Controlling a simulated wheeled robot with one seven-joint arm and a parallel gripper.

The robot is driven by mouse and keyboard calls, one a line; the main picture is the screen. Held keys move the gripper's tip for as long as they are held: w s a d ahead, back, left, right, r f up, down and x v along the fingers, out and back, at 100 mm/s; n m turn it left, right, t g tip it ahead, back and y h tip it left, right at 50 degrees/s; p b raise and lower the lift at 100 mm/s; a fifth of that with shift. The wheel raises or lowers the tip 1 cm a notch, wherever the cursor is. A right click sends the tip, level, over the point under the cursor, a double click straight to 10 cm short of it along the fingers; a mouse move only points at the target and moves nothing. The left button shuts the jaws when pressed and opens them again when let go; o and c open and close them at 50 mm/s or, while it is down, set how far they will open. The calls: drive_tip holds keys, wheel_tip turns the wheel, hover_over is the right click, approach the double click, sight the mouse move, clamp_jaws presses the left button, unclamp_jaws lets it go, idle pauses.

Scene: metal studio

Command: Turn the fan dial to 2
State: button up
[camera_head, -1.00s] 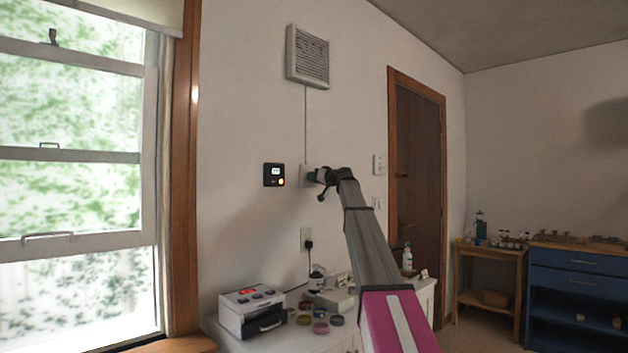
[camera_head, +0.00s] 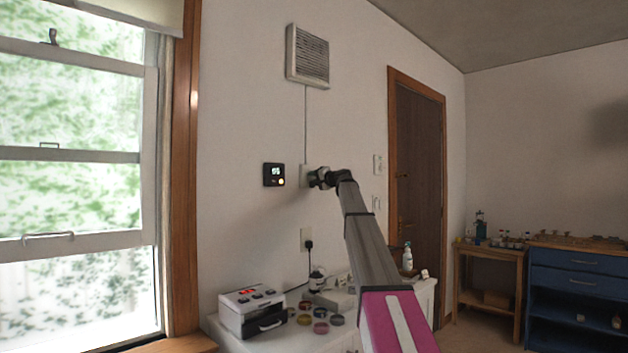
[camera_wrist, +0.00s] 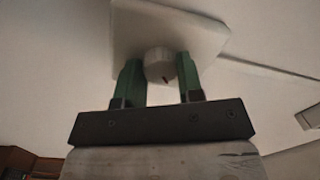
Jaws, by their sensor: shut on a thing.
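The fan dial (camera_wrist: 159,65) is a round pale knob with a small dark mark, on a square white wall plate (camera_wrist: 200,32). In the head view the plate (camera_head: 305,174) sits on the wall below the vent, at the end of the wire. My gripper (camera_wrist: 160,72) has its two green fingers on either side of the dial and is shut on it. In the head view my gripper (camera_head: 313,178) reaches the plate and hides the dial. I cannot read any numbers on the plate.
A louvred vent fan (camera_head: 308,56) hangs above. A black thermostat (camera_head: 274,175) is left of the plate, and an outlet (camera_head: 307,240) with a plug is below. A white cabinet holds a box device (camera_head: 252,310) and several small jars. A door (camera_head: 418,165) stands right.

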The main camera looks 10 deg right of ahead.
drive_tip(key=shift+m, duration=0.9)
drive_tip(key=o, duration=0.9)
drive_tip(key=shift+s, duration=0.1)
drive_tip(key=v, duration=1)
drive_tip(key=shift+s+d+f, duration=0.1)
drive_tip(key=shift+s+d, duration=0.15)
